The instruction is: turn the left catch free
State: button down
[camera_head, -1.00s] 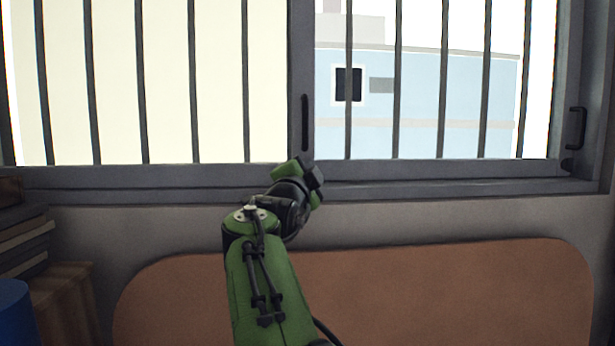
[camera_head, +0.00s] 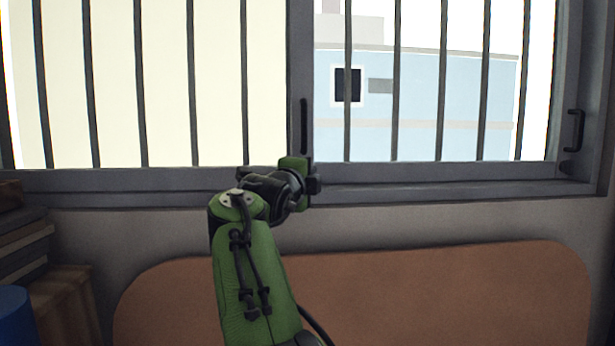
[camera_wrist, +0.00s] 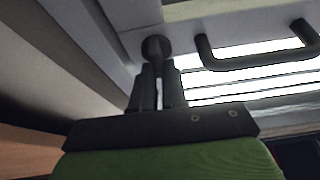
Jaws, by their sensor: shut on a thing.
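The left catch, a dark round knob (camera_wrist: 155,47), shows in the wrist view on the grey window frame, just beyond my fingertips. My gripper (camera_wrist: 158,72) is shut on it, with its two dark fingers close together at the knob. In the head view my gripper (camera_head: 312,180) is at the lower frame, below the middle upright of the window. There my wrist and gripper hide the left catch. Which way the catch points cannot be seen.
A dark handle (camera_head: 304,125) is on the middle upright above my gripper; a bar handle (camera_wrist: 255,57) shows close by in the wrist view. A brown padded board (camera_head: 430,295) stands below the window.

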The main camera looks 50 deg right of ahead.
dwell(0.3)
jog(key=c, duration=1.2)
grip_release()
jog(key=shift+o, duration=0.2)
jog(key=b+v, duration=0.2)
jog(key=v, duration=1.3)
jog(key=shift+a+b, duration=0.35)
jog(key=shift+s, duration=0.1)
